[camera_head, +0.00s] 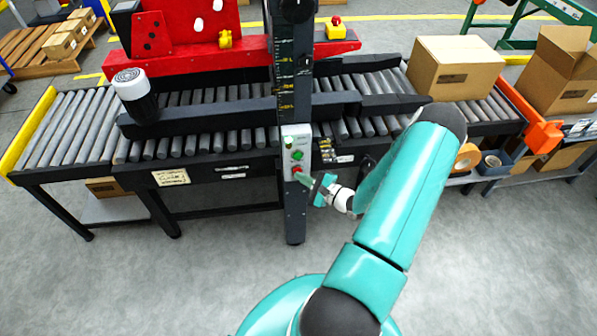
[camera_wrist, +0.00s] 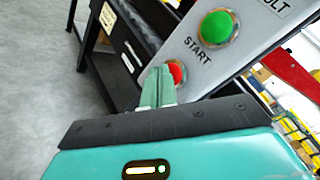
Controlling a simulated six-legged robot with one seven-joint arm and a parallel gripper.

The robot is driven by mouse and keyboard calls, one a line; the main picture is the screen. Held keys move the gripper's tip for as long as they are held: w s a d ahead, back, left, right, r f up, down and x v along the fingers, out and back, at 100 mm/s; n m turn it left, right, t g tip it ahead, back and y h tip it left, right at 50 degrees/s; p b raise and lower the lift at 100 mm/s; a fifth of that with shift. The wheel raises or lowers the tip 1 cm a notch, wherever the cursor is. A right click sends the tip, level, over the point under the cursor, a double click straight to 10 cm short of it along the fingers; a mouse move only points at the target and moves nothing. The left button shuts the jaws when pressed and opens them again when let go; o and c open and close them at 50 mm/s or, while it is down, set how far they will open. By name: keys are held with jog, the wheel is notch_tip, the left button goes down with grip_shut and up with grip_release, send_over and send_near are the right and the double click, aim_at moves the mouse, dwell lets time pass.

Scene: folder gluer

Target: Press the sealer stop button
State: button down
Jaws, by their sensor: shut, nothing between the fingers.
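The grey control panel (camera_head: 297,146) is on the front post of the sealer. It carries a green button (camera_head: 297,155) and, below it, a red button (camera_head: 297,168). In the wrist view the green button (camera_wrist: 217,27) is labelled START. The red button (camera_wrist: 177,72) shows just past my fingertips, partly hidden by them, with its own label out of sight. My gripper (camera_head: 303,178) is shut and empty, its fingertips (camera_wrist: 158,80) at the red button's lower edge. I cannot tell whether they touch it.
A roller conveyor (camera_head: 80,130) runs behind the panel. A closed carton (camera_head: 455,70) sits on it at the right. An open carton (camera_head: 565,70) stands at far right. A white-capped black cylinder (camera_head: 135,95) stands at left. The grey floor in front is clear.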

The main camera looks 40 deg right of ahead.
dwell(0.3)
jog(key=shift+s+a, duration=0.35)
jog(key=shift+s, duration=0.15)
jog(key=s+a, duration=0.3)
jog(key=s, duration=0.2)
jog(key=shift+a, duration=0.2)
dwell(0.3)
dwell(0.7)
